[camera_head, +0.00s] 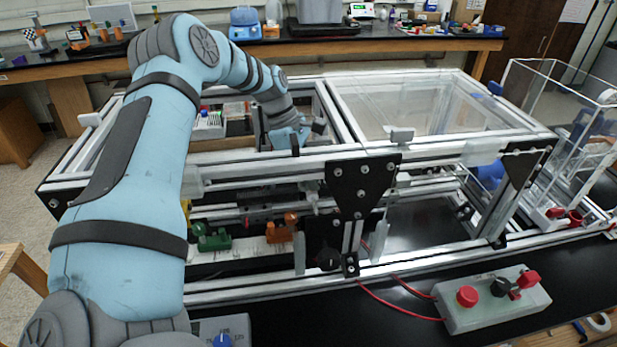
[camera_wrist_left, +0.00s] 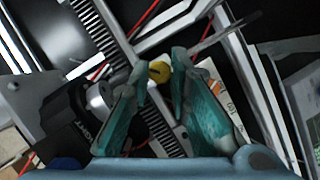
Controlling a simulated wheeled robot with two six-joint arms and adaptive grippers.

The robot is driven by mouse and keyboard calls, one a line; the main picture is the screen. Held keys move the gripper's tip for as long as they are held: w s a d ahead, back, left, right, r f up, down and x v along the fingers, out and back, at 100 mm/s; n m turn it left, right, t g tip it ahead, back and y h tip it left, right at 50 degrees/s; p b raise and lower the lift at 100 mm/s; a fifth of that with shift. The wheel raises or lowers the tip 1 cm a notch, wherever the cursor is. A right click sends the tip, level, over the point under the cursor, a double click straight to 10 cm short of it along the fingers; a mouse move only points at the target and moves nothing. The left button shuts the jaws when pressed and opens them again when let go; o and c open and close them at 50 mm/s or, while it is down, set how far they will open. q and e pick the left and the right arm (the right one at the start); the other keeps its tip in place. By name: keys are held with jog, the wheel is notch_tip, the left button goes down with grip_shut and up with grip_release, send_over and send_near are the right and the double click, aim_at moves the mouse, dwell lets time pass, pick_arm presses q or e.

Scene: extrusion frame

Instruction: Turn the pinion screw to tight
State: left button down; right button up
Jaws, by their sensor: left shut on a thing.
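The pinion screw (camera_wrist_left: 159,71) is a small brass-yellow slotted head in the left wrist view, beside a toothed rack (camera_wrist_left: 158,122). My left gripper (camera_wrist_left: 161,78) has its two teal fingers on either side of the screw head and is shut on it. In the head view my left arm reaches over the frame, and its wrist (camera_head: 288,134) is down inside the frame's left bay. There the fingertips and the screw are hidden behind the front rails. My right gripper is not in view.
The aluminium extrusion frame (camera_head: 270,155) surrounds my left wrist, with rails close by. A dark motor (camera_wrist_left: 72,118) sits left of the fingers in the wrist view. Red wires (camera_head: 410,307) run to a control box (camera_head: 495,305) at front right. Orange (camera_head: 281,230) and green (camera_head: 212,238) parts sit low inside the frame.

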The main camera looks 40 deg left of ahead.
pick_arm(q)
jog(key=b, duration=0.2)
jog(key=m+b, duration=0.1)
jog(key=b, duration=0.1)
jog(key=shift+w+f+m, duration=0.15)
jog(key=shift+f+m, duration=0.15)
jog(key=shift+r+m+g+b, duration=0.2)
jog(key=shift+m+g+b, duration=0.3)
jog(key=shift+m+b, duration=0.1)
jog(key=shift+r+m+g+p, duration=0.2)
jog(key=shift+m+g+p, duration=0.15)
jog(key=shift+m, duration=0.25)
jog(key=shift+m+p, duration=0.5)
jog(key=shift+p, duration=0.05)
jog(key=shift+m+g+p, duration=0.25)
jog(key=shift+m+p, duration=0.05)
jog(key=shift+f, duration=0.1)
jog(key=c, duration=1.5)
grip_release()
